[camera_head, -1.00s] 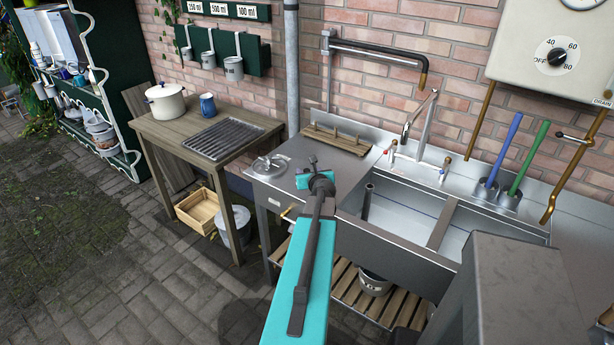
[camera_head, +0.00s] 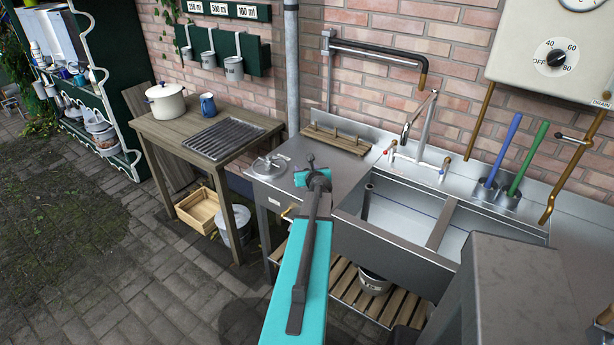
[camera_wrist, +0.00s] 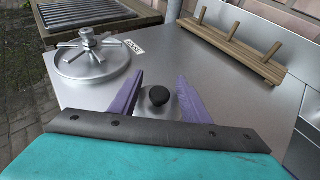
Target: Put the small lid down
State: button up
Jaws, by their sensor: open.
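The small lid (camera_wrist: 172,108) shows in the wrist view as a shiny metal piece with a black knob (camera_wrist: 158,96). It appears to lie on the steel counter, though its edges are partly hidden by my fingers and the gripper body. My gripper (camera_wrist: 160,86) is open, with one purple finger on each side of the knob and visible gaps between. In the head view my wrist (camera_head: 316,180) is over the counter left of the sink, and the small lid is hidden there.
A round metal lid-like piece with spokes and a centre knob (camera_wrist: 92,62) sits to the left on the counter. A wooden pegged rack (camera_wrist: 235,48) stands at the back right. The sink (camera_head: 405,215) opens on the right. Bare steel lies between the spoked piece and rack.

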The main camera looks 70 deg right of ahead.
jog(key=shift+x, duration=1)
grip_shut()
